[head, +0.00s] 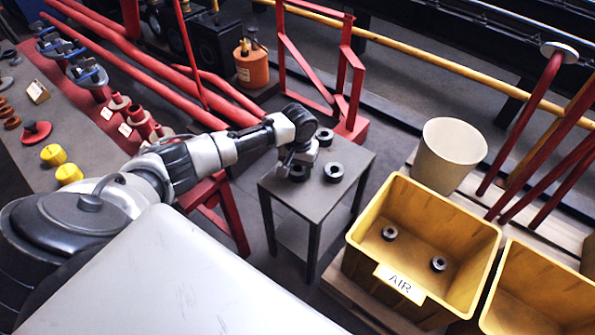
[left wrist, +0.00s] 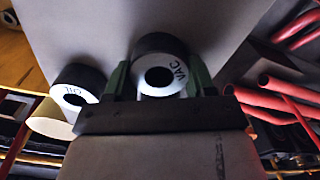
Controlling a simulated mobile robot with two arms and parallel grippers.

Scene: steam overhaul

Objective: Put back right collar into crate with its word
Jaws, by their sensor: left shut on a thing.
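My left gripper (head: 296,165) is low over the small grey table, shut on a dark collar (head: 300,175). In the left wrist view, this collar (left wrist: 160,61) has a pale face marked VAC and sits between the two fingers of the gripper (left wrist: 158,80). A second collar (left wrist: 75,95), marked OIL, is beside it at the left, clear of the fingers. In the head view two other collars stand on the table (head: 340,200), one behind (head: 324,136) and one to the right (head: 333,171); their words cannot be read. A yellow crate (head: 365,245) has an AIR label (head: 399,283).
Two dark collars (head: 390,233) (head: 438,264) lie inside the AIR crate. Another yellow crate (head: 545,270) is cut off at the right, with no label in view. A cream bin (head: 450,150) stands behind the crates. A red frame (head: 350,85) rises behind the table.

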